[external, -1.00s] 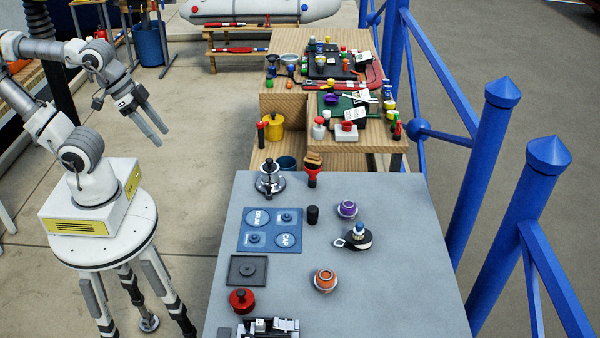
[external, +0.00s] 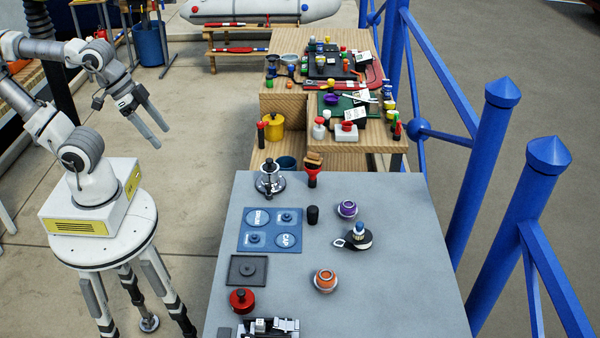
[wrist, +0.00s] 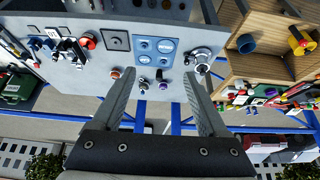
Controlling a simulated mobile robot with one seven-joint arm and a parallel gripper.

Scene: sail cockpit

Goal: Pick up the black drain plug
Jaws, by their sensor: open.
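A short black upright cylinder (external: 313,214) stands on the grey table, just right of the blue mat (external: 272,245). It looks like the drain plug, though I cannot read any label on it. It is small in the wrist view (wrist: 159,75), seen between my fingers in the distance. My gripper (external: 161,137) is open and empty, raised in the air left of the table and well away from the cylinder.
The grey table (external: 400,290) also holds a purple-topped piece (external: 347,209), an orange-topped piece (external: 325,279), a black winch-like piece (external: 357,239), a red knob (external: 242,300), a dark square plate (external: 247,270) and a metal winch (external: 269,180). Blue posts (external: 489,170) stand along the right.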

